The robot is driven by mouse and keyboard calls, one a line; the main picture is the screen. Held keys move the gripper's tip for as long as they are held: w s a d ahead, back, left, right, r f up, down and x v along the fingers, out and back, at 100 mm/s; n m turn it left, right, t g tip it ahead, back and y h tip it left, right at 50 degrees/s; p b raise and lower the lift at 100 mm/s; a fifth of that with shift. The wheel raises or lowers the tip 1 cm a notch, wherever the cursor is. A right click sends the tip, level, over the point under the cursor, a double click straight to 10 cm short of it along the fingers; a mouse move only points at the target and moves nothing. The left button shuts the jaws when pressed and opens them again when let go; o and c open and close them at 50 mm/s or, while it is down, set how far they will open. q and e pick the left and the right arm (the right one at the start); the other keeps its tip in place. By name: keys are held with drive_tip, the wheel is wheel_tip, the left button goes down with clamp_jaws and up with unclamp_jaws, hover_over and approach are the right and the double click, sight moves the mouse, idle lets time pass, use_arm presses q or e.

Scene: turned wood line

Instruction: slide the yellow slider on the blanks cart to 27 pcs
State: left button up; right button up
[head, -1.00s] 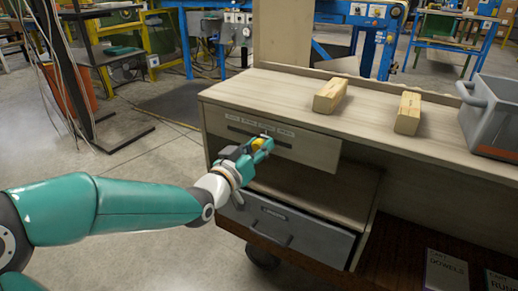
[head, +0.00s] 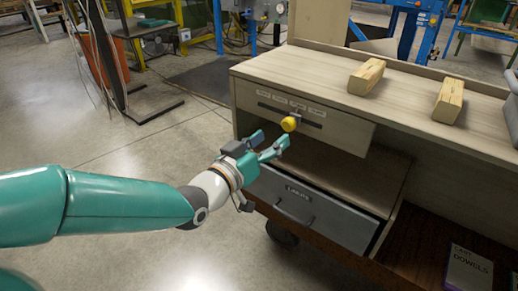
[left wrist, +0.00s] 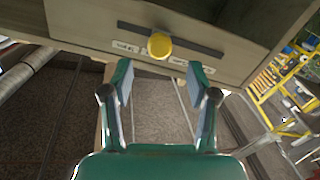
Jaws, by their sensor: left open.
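The yellow slider knob (head: 289,124) stands out from a dark slot in the front panel (head: 345,138) of the wooden cart. It is a little right of the slot's middle in the head view. Small labels above the slot are too small to read. My left gripper (head: 270,141) is open and empty, with its fingertips just below and left of the knob, apart from it. In the left wrist view the knob (left wrist: 159,45) lies beyond the gap between the open fingers (left wrist: 160,75). My right gripper is not in view.
A grey drawer (head: 310,212) with a handle is below the slot panel.

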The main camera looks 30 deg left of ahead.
use_arm(q)
drive_tip(key=s, duration=0.3)
drive_tip(key=shift+s+a, duration=0.35)
